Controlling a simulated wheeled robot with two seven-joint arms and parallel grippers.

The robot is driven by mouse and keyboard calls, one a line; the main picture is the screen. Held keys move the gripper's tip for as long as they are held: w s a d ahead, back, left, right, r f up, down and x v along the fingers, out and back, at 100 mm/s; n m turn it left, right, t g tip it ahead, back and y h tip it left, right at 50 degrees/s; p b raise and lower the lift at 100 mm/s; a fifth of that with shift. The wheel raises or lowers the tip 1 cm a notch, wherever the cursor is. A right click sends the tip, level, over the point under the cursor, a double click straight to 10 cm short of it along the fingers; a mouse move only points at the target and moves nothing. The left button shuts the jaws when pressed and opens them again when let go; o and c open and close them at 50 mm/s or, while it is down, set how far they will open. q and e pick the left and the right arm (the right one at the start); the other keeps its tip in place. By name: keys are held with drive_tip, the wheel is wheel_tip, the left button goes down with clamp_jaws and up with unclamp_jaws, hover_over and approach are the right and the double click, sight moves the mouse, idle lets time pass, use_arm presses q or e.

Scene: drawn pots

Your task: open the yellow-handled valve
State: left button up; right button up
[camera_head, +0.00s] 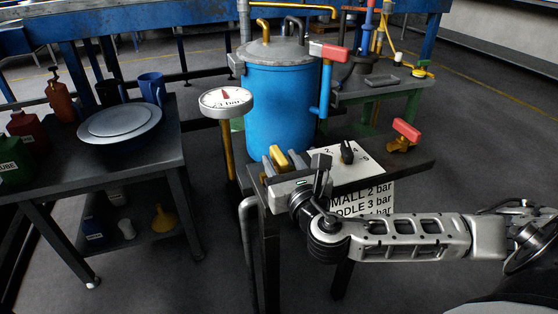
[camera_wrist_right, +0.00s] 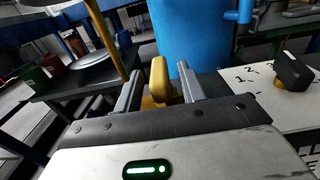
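The yellow valve handle (camera_head: 279,157) stands at the front left of the bench, in front of the blue tank. In the right wrist view the handle (camera_wrist_right: 160,78) stands upright between the two grey fingers, with a gap showing on each side. My right gripper (camera_head: 281,162) is open, its fingers one on each side of the handle; I cannot tell whether either touches it. The valve body under the handle is mostly hidden by the gripper. My left gripper is not in view.
A pressure gauge (camera_head: 226,101) stands left of the blue tank (camera_head: 281,105). A black knob (camera_head: 347,151) on a numbered white plate is right of the gripper. Red-handled valves sit on the tank (camera_head: 328,50) and bench (camera_head: 406,130). A side table (camera_head: 95,168) holds a plate and bottles.

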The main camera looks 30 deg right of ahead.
drive_tip(key=shift+x, duration=0.8)
drive_tip(key=shift+w, duration=0.15)
clamp_jaws()
